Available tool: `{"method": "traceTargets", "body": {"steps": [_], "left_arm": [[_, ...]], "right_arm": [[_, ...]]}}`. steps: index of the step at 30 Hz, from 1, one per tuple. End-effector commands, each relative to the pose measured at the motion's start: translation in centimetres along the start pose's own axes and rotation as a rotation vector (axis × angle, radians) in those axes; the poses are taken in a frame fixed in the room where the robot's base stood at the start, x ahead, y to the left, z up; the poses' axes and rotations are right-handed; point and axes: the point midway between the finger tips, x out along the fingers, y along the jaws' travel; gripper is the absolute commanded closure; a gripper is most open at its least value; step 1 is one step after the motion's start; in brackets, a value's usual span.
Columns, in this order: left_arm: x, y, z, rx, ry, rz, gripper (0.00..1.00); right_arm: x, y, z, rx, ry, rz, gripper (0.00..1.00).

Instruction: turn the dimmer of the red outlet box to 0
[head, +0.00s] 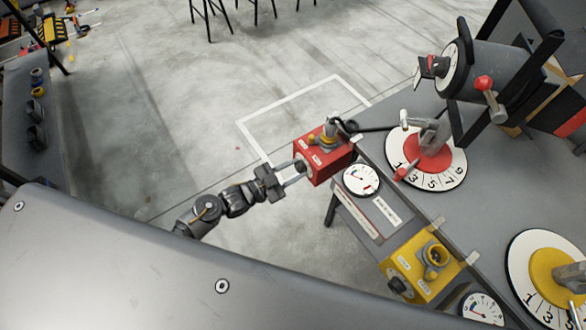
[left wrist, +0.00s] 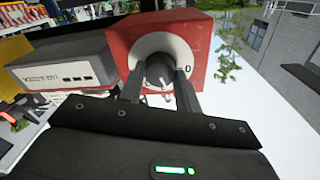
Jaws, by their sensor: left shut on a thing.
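The red outlet box (head: 322,158) stands at the near left edge of the grey table, with a plug and black cable on its top. In the left wrist view the red box (left wrist: 198,32) shows its front with a white round dial plate (left wrist: 178,45) and a "0" mark at the right. The dark dimmer knob (left wrist: 159,72) is at its middle. My left gripper (head: 297,170) reaches it from the left; it also shows in the left wrist view (left wrist: 160,88), its two fingers shut on the knob from both sides. My right gripper is not in view.
A yellow outlet box (head: 407,262) stands nearer on the same table (head: 395,210). A gauge (head: 361,180) lies beside the red box. A dial with a red centre (head: 428,158) and a black lamp (head: 490,70) are at the right. Open floor lies left.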

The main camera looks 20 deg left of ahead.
Motion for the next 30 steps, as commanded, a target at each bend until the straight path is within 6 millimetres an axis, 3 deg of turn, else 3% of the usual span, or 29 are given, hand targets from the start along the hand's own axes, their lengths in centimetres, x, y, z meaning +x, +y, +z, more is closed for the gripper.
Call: {"method": "traceTargets", "body": {"steps": [30], "left_arm": [[0.0,0.0,0.1,-0.907,0.043,-0.037,0.90]], "right_arm": [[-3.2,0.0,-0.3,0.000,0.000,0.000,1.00]]}}
